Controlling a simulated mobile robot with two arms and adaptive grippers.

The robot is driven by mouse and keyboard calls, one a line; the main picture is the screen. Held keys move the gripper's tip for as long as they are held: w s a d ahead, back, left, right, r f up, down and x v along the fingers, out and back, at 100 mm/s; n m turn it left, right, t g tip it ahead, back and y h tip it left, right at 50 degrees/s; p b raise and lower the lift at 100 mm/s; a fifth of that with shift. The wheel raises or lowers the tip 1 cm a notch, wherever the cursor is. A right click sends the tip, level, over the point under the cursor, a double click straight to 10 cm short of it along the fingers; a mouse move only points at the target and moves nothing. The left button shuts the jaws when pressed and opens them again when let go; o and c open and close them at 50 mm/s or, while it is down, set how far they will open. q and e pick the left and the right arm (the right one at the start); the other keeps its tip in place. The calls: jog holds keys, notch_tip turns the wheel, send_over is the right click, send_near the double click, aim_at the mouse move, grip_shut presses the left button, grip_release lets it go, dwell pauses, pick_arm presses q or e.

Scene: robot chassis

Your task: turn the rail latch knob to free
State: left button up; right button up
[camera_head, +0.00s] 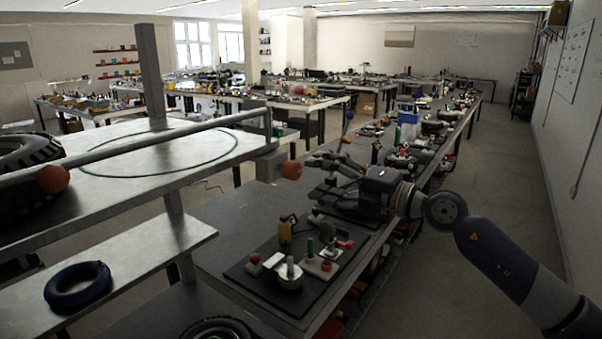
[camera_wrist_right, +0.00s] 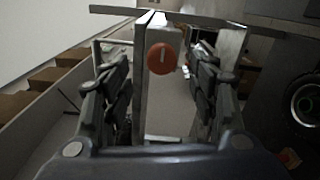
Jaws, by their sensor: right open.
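An orange-red round knob (camera_head: 291,170) is at the right end of the grey rail (camera_head: 165,140). In the right wrist view the knob (camera_wrist_right: 163,58) faces me with a pale upright line on it, on a light post (camera_wrist_right: 157,105). My right gripper (camera_head: 314,177) reaches in from the right and points at the knob. In the wrist view its fingers (camera_wrist_right: 156,72) are open, one on each side of the knob, with clear gaps; they appear short of it. A second orange knob (camera_head: 53,179) is at the rail's left end. My left gripper is not in view.
Below the gripper, a dark bench (camera_head: 230,222) holds a black mat (camera_head: 249,272) with several small parts. At left a metal shelf (camera_head: 185,180) carries tires and a green ring (camera_head: 190,171); a blue ring (camera_head: 77,287) lies lower. Open floor (camera_head: 480,210) is at right.

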jog(key=v, duration=0.3)
jog(key=shift+s+d+f, duration=0.15)
jog(key=shift+s+d, duration=0.1)
